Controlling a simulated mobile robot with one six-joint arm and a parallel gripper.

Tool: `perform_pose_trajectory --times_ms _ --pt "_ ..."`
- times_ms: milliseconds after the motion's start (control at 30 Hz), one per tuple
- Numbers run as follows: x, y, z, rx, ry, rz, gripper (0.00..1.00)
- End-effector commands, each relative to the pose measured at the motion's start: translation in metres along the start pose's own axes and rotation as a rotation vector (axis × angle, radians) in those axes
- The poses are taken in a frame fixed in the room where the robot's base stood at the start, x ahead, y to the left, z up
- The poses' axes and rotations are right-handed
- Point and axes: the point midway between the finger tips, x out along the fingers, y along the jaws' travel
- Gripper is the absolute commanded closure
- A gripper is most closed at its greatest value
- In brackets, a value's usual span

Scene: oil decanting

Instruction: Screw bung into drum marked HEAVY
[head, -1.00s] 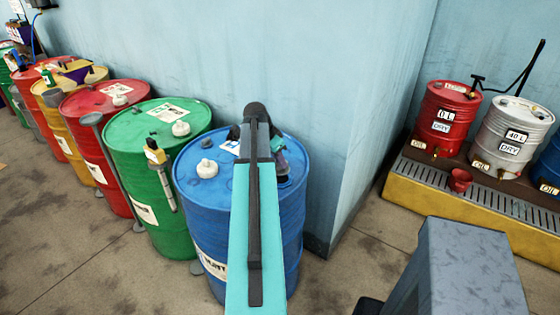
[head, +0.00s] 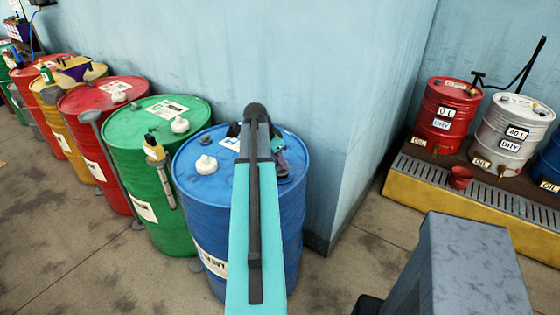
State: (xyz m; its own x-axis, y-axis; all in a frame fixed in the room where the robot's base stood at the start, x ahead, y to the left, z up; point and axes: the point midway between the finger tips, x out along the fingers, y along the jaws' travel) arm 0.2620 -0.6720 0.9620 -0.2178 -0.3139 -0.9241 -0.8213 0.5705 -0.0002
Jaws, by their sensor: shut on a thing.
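The blue drum (head: 215,215) stands upright in the middle of the head view. My gripper (head: 284,176) is over the right part of the drum's top, at or close to the lid, mostly hidden behind my arm. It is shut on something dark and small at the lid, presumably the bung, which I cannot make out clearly. A white cap (head: 206,165) sits on the left part of the same lid.
A green drum (head: 135,150) stands close on the left, with a yellow-topped tool (head: 155,150) on its side. Red and yellow drums continue left. The blue wall is close behind. At right, smaller drums stand on a yellow-edged grated platform (head: 450,205) with a red funnel (head: 461,177).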

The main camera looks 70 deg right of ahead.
Motion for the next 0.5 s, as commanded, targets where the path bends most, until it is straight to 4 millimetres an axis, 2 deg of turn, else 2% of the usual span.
perform_pose_trajectory --times_ms 500 --pt "0.0098 0.0000 0.0040 0.000 0.000 0.000 1.00"
